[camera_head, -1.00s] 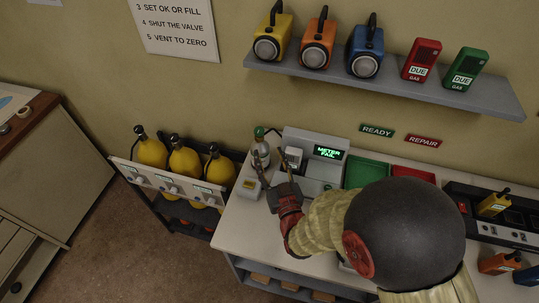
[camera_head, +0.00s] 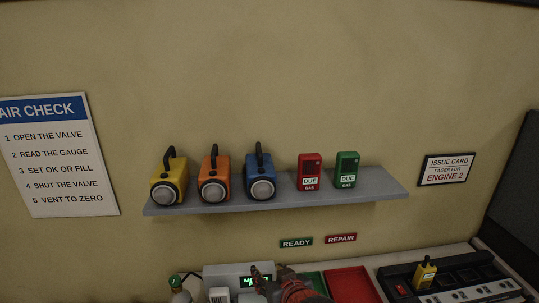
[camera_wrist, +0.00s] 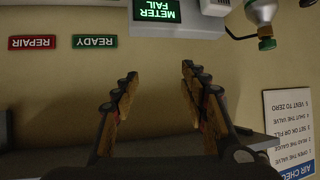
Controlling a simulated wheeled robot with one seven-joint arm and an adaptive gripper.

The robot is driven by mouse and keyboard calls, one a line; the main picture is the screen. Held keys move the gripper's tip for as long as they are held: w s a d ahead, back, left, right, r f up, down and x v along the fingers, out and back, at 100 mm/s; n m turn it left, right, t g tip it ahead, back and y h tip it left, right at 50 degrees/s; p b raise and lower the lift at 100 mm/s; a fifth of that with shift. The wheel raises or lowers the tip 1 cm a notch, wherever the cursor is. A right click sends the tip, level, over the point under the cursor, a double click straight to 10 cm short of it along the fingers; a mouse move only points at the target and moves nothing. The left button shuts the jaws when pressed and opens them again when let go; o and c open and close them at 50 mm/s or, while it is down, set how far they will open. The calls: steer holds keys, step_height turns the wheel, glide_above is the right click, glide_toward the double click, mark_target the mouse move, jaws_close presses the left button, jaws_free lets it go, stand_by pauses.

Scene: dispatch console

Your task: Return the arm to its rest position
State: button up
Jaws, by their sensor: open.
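My gripper (camera_head: 268,274) shows at the bottom edge of the head view, in front of the grey meter (camera_head: 226,270) and partly over its lit screen. In the wrist view my gripper (camera_wrist: 160,72) has its two fingers spread apart, with nothing between them. The wrist view is upside down. The meter screen (camera_wrist: 157,10) there reads METER FAIL. The rest of my arm is mostly below the head picture.
A grey wall shelf (camera_head: 385,186) holds three lamps and two gas detectors. A small cylinder with a green top (camera_head: 176,284) stands left of the meter. Green (camera_head: 312,281) and red (camera_head: 352,284) trays and a charger with a yellow radio (camera_head: 425,273) are to the right.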

steer(key=s+d+r+m+g+h+b, duration=0.2)
steer(key=s+d+m+g+h, duration=0.1)
steer(key=s+d, duration=1.6)
steer(key=s+g+h, duration=0.1)
steer(key=s+g, duration=0.1)
steer(key=s, duration=0.1)
steer(key=shift+s+r+m, duration=0.25)
steer(key=shift+r+m, duration=0.15)
